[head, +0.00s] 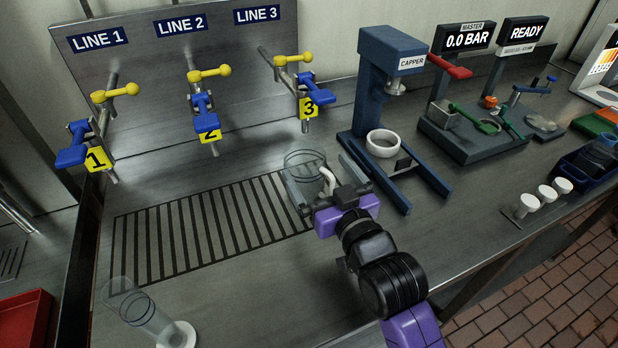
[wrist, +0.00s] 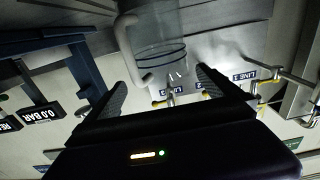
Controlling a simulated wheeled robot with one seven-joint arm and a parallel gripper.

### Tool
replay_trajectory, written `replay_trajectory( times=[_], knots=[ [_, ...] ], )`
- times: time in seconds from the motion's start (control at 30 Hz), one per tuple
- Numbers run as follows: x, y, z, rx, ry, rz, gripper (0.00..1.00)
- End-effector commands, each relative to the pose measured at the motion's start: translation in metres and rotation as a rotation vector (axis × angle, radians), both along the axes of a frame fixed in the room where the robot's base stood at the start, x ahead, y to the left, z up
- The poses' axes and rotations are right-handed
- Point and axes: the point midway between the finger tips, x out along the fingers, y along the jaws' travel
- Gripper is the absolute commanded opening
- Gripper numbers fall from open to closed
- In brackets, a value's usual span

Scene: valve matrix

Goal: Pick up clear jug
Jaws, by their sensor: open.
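The clear jug (head: 303,170), a transparent cylinder with a white handle (head: 328,180), stands upright at the right end of the drain grate, below valve 3. In the wrist view the jug (wrist: 164,42) is ahead of the fingers, with its white handle (wrist: 127,50) in front of the left finger. My gripper (head: 328,199) is open and close to the jug on the handle side. In the wrist view the two fingers of my gripper (wrist: 160,90) are apart with nothing between them. I cannot tell whether a finger touches the handle.
The blue capper (head: 385,60) with its white ring stands just right of the jug. Three valves with yellow and blue handles hang above the grate (head: 205,235). A clear cylinder (head: 135,308) with a white disc (head: 176,335) is at the front left. The grate's middle is clear.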

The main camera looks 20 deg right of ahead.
Motion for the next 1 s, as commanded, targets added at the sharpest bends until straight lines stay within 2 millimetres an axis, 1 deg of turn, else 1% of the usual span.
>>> replay_trajectory(
  times=[0.23, 0.33, 0.47, 0.67, 0.7, 0.77, 0.8, 0.97, 1.0],
  knots=[
    [0.032, 0.005, 0.005, 0.000, -0.003, 0.001, 1.00],
    [0.045, 0.005, 0.003, 0.000, -0.001, 0.000, 1.00],
    [0.052, 0.005, 0.002, 0.000, -0.001, 0.000, 1.00],
    [0.053, 0.005, 0.002, 0.000, -0.001, 0.000, 1.00],
    [0.053, 0.005, 0.002, 0.000, -0.001, 0.000, 0.96],
    [0.053, 0.005, 0.002, 0.000, -0.001, 0.000, 0.84],
    [0.053, 0.005, 0.002, 0.000, -0.001, 0.000, 0.76],
    [0.053, 0.005, 0.002, 0.000, -0.001, 0.000, 0.45],
    [0.053, 0.005, 0.002, 0.000, -0.001, 0.000, 0.37]
  ],
)
